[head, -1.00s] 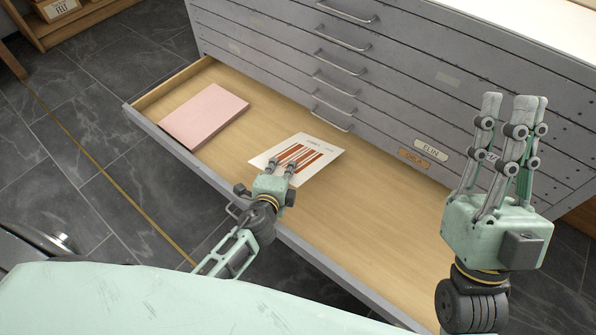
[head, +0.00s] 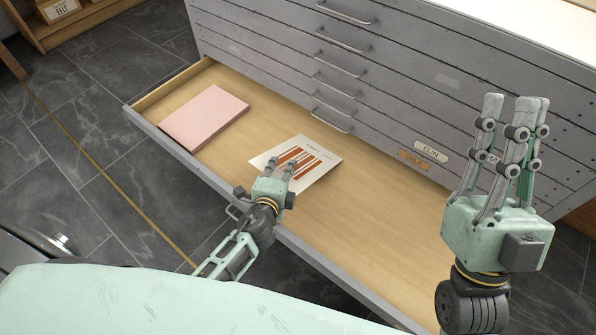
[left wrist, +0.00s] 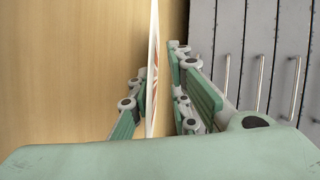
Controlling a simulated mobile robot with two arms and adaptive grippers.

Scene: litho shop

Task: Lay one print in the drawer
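The print (head: 312,162), a white sheet with orange-red stripes and small lettering, is inside the open drawer (head: 345,235), low over its wooden bottom. My left gripper (head: 282,163) reaches over the drawer's front edge to the print's near edge. In the left wrist view the print (left wrist: 153,70) is a thin edge between my left fingers (left wrist: 160,85). A gap shows between it and the right-hand fingers; the left-hand finger is close against it. I cannot tell whether it touches the drawer bottom. My right gripper (head: 513,100) is raised at the right, open and empty.
A pink stack (head: 205,116) lies in the drawer's left end. The grey cabinet (head: 390,75) with closed drawers and handles stands behind. Labels, including ELIN (head: 431,151), mark its front. The drawer's right part is bare. Its front edge (head: 215,180) runs beneath my left arm.

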